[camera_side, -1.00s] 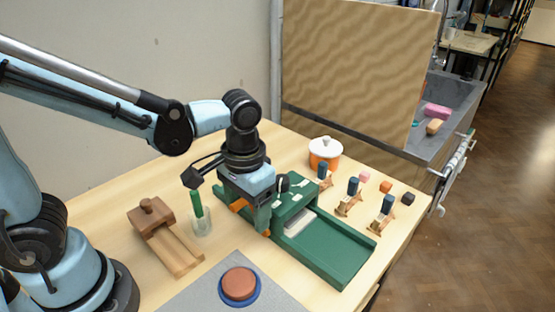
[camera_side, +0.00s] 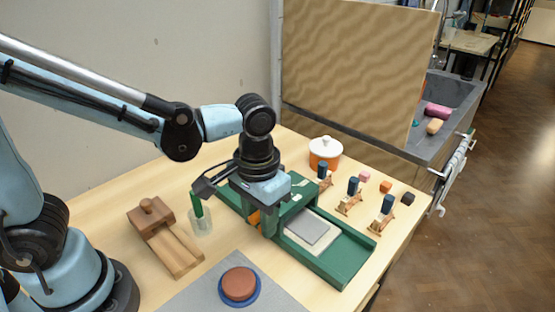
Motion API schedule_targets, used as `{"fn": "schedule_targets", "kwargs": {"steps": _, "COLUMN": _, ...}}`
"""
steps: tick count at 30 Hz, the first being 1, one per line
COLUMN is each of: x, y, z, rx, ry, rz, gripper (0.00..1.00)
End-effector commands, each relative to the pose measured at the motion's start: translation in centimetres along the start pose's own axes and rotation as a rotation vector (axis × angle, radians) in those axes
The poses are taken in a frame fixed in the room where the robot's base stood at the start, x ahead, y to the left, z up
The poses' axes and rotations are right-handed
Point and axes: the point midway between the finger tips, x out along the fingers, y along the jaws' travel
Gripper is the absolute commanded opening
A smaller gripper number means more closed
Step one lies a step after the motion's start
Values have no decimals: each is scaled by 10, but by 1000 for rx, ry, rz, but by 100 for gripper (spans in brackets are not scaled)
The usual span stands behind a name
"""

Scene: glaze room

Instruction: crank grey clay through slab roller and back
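The green slab roller (camera_side: 341,275) stands on the table, its bed running down to the right. The grey clay (camera_side: 308,227) lies as a flat slab on a pale board (camera_side: 325,242) on this bed, on the right side of the roller housing. My gripper (camera_side: 262,225) points down at the near left side of the housing. An orange part (camera_side: 255,217) shows beside its fingers. The gripper body hides the crank, so I cannot tell whether the fingers are closed on its handle.
A wooden block tool (camera_side: 165,240) and a glass with a green stick (camera_side: 200,222) stand left of the roller. A brown disc on a blue dish (camera_side: 240,285) is in front. A white-lidded orange pot (camera_side: 325,153), several blue-handled stands (camera_side: 352,195) and small cubes are behind and right.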

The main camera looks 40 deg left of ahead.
Motion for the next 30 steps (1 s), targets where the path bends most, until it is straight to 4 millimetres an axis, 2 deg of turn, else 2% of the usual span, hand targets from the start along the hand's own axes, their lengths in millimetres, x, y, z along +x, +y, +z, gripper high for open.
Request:
{"fn": "schedule_targets", "kwargs": {"steps": 8, "x": 0, "y": 1, "z": 0, "rx": 0, "ry": 0, "rz": 0, "gripper": 34}}
{"fn": "schedule_targets", "kwargs": {"steps": 24, "x": 12, "y": 28, "z": 0, "rx": 0, "ry": 0, "rz": 0, "gripper": 34}}
{"fn": "schedule_targets", "kwargs": {"steps": 30, "x": 12, "y": 29, "z": 0, "rx": -1, "ry": 0, "rz": 0, "gripper": 34}}
